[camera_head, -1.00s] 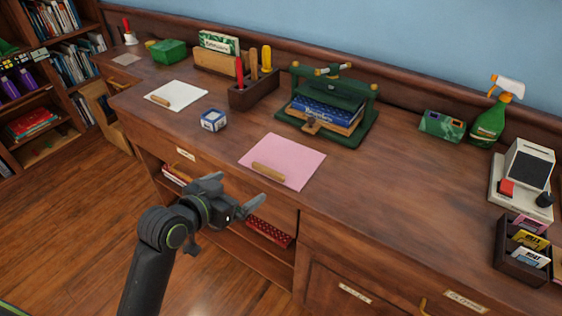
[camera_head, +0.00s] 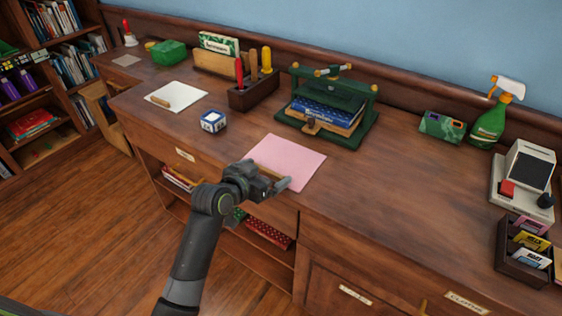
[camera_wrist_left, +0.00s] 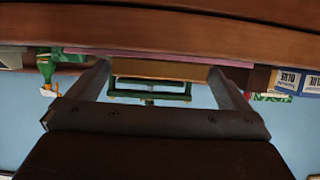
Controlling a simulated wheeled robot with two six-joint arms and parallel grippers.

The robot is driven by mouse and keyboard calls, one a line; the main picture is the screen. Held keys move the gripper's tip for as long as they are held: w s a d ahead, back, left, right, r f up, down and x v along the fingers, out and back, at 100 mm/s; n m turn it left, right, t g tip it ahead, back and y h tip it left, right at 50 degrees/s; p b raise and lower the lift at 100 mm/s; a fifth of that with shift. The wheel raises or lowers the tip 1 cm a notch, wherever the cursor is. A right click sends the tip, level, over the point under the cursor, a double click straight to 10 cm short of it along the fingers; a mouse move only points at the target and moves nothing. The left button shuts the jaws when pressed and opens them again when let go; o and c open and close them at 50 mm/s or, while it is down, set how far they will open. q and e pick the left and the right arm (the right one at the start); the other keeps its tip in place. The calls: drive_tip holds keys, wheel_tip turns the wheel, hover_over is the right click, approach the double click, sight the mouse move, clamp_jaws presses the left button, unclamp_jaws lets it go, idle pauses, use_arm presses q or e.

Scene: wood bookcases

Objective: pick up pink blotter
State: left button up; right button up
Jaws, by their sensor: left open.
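The pink blotter (camera_head: 294,161) lies flat on the wooden desk near its front edge. My left gripper (camera_head: 274,178) is open over the blotter's front part, where it mostly hides the wooden handle. In the left wrist view, which appears upside down, the tan handle (camera_wrist_left: 160,70) lies between the two spread fingers, with the pink sheet's edge (camera_wrist_left: 150,53) beside it. I cannot tell whether the fingers touch the handle. My right gripper is not in view.
A small blue-and-white box (camera_head: 214,121) and a green book press (camera_head: 329,110) stand near the blotter. A white sheet with a wooden handle (camera_head: 186,93) lies to the left. A spray bottle (camera_head: 490,122) is far right. The desk right of the blotter is clear.

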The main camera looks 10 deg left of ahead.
use_arm(q)
drive_tip(key=c, duration=0.7)
drive_tip(key=shift+c, duration=0.2)
